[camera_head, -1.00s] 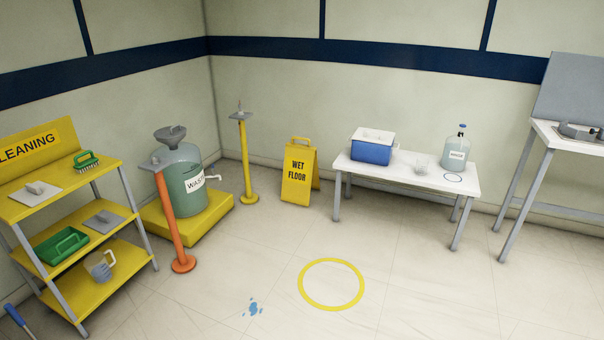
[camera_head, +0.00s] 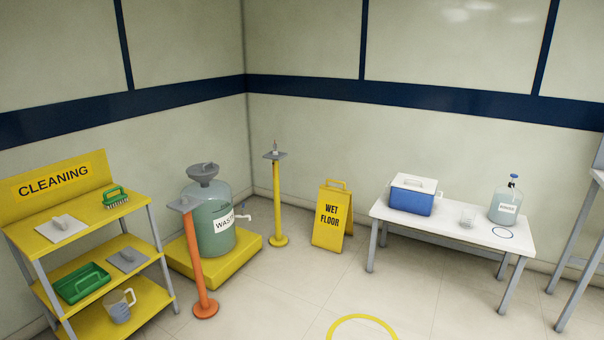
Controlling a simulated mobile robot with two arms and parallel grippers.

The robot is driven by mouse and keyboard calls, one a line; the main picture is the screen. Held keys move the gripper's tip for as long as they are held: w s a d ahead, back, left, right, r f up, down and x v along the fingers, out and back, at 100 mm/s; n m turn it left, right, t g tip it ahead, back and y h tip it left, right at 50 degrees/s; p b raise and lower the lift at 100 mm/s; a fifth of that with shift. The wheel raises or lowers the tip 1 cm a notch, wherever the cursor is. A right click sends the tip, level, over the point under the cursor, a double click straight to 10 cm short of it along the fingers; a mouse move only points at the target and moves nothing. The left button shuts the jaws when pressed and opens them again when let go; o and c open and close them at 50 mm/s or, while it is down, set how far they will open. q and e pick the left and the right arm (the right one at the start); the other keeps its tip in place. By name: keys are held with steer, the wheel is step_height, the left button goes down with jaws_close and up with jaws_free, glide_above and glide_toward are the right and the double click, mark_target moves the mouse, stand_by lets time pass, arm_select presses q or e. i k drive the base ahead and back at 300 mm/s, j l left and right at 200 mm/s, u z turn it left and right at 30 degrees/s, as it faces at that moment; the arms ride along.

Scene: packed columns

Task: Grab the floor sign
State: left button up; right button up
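The yellow wet floor sign (camera_head: 330,219) stands upright as an A-frame on the floor near the back wall. It has a handle at its top and black lettering on its front. It is between a yellow post and a white table. Neither of my grippers shows in the head view.
A yellow post (camera_head: 277,202) stands left of the sign, and an orange post (camera_head: 197,262) is nearer. A green waste tank (camera_head: 213,232) sits on a yellow platform (camera_head: 257,244). A yellow cleaning shelf (camera_head: 103,222) is at left. A white table (camera_head: 455,232) is at right. Floor before the sign is clear.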

mark_target(333, 218)
steer(key=i, duration=2.6)
